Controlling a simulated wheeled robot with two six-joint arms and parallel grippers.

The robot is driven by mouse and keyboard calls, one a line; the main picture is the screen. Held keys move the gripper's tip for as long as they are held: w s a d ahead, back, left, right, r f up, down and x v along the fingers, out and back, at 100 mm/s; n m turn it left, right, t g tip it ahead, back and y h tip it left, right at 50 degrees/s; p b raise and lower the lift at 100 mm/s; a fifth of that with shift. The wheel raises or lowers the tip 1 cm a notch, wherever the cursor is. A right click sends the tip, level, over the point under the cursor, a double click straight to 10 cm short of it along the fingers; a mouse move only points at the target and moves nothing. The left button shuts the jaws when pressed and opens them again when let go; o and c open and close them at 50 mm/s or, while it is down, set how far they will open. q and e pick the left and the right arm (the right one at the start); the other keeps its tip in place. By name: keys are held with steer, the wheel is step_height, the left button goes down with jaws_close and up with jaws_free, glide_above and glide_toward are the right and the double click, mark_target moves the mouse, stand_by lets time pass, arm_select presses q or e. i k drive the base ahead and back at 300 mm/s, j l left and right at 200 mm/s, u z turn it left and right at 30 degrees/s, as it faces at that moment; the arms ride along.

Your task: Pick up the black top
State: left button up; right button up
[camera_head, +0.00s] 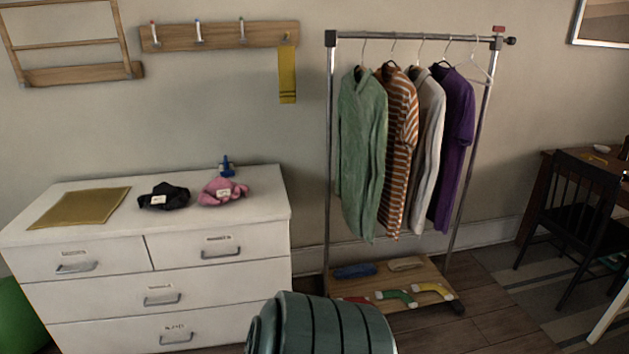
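A crumpled black top (165,197) with a small white tag lies on top of the white dresser (266,200). It sits between a flat tan mat (80,207) on its left and a crumpled pink garment (223,191) on its right, with a small gap to each. The pink garment also carries a white tag. Neither of my grippers is in view.
A clothes rack (330,130) with several garments stands right of the dresser. Its wooden base (405,277) holds several small items. A dark green ribbed object (320,325) rises at the bottom edge. A black chair (578,205) stands far right.

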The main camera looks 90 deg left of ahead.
mark_target(164, 195)
steer(key=u, duration=3.7)
steer(key=i+j, duration=0.15)
steer(key=i, duration=0.4)
steer(key=i+j, duration=0.15)
steer(key=i, duration=0.35)
steer(key=i+j, duration=0.15)
steer(key=i, duration=0.4)
